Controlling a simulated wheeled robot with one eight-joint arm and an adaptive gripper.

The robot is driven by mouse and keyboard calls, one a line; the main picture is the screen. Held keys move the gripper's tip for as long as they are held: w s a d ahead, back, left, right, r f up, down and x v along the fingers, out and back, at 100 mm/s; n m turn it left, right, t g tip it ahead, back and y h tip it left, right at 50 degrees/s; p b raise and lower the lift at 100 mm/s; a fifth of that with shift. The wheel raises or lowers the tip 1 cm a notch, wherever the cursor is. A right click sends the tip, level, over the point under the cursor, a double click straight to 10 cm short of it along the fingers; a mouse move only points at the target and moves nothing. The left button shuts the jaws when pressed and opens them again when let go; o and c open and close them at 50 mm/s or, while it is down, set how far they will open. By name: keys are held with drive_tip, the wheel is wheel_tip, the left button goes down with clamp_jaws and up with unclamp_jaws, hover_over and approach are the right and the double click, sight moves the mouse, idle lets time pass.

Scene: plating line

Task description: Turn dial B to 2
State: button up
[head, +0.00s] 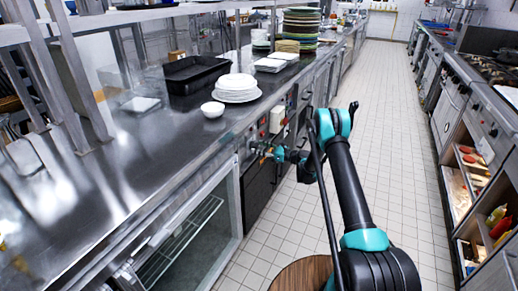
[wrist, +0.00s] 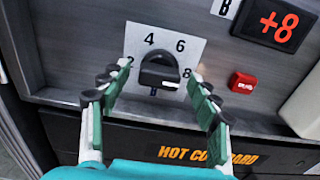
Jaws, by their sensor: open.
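In the wrist view, a black dial (wrist: 158,70) sits on a white scale plate (wrist: 190,46) on a grey panel. The numbers 4, 6 and 8 show; the one at the left is mostly hidden behind a finger. Which number the dial points at I cannot tell. A label B (wrist: 225,8) is at the upper right. My gripper (wrist: 156,84) is open, with one finger on each side of the dial; whether they touch it is unclear. In the head view my gripper (head: 264,150) is at the counter front, and the dial is too small to make out.
A display reading +8 (wrist: 278,20) and a red switch (wrist: 242,83) are right of the dial. A "HOT CUPBOARD" strip (wrist: 208,154) lies below. White plates (head: 237,86), a bowl (head: 212,109) and a black tray (head: 195,75) stand on the counter. The tiled aisle (head: 375,110) is clear.

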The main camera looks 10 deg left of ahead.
drive_tip(key=shift+a, duration=0.15)
drive_tip(key=shift+c, duration=0.2)
drive_tip(key=c, duration=1.1)
